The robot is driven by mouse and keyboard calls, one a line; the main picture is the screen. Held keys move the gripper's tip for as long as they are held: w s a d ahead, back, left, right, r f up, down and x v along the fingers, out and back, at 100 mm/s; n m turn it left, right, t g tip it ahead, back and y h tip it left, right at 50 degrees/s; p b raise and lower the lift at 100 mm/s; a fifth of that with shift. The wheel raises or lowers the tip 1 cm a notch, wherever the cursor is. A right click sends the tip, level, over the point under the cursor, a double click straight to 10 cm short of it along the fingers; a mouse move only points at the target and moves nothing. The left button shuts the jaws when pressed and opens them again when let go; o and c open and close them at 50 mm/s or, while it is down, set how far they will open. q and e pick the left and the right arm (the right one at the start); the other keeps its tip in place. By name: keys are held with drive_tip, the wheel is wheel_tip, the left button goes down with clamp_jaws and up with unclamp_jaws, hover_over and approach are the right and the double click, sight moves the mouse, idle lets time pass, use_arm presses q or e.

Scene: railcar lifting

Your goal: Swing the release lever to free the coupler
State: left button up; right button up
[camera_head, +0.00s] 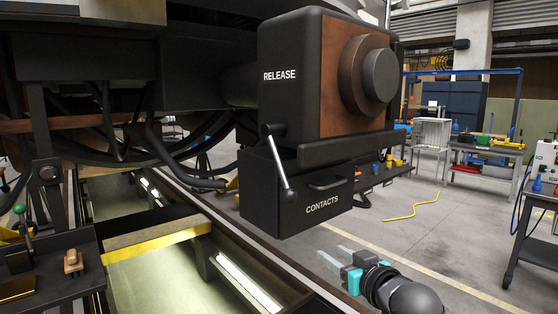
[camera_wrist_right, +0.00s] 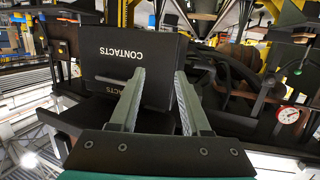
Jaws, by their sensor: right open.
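The release lever (camera_head: 282,160) is a pale rod pivoted at its upper end, below the RELEASE lettering. It hangs down tilted, its knobbed lower end in front of the CONTACTS box. The coupler (camera_head: 290,108) is a large black block with a brown face and a round dark boss (camera_head: 378,76). The black CONTACTS box (camera_head: 320,212) sits below it and appears upside down in the right wrist view (camera_wrist_right: 140,45). My right gripper (camera_head: 331,256) is open and empty, below and right of the lever, apart from it. I cannot make out the lever in the wrist view. My left gripper is not in view.
A yellow-edged pit (camera_head: 160,240) runs beneath the railcar at left. A dark stand (camera_head: 50,260) with a green-knobbed lever is at lower left. Hoses (camera_head: 120,140) hang left of the coupler. Workbenches (camera_head: 490,150) stand at the right; the floor before them is mostly clear.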

sight(285, 177)
drive_tip(key=s+a+r+n+t+y+p, duration=0.1)
drive_tip(key=s+a+r+y, duration=0.15)
drive_tip(key=r, duration=0.55)
drive_tip(key=s+a+r+n+y, duration=0.1)
drive_tip(key=s+a+r+n, duration=0.15)
drive_tip(key=r, duration=0.55)
drive_tip(key=shift+m, duration=0.35)
drive_tip(key=p+x, duration=0.2)
drive_tip(key=x, duration=1.2)
drive_tip(key=shift+f, duration=0.15)
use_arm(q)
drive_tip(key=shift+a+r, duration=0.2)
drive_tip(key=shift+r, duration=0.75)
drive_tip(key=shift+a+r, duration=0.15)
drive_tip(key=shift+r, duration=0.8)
use_arm(e)
drive_tip(key=shift+x, duration=0.75)
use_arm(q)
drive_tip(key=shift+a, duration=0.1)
use_arm(e)
drive_tip(key=shift+f, duration=0.1)
clamp_jaws()
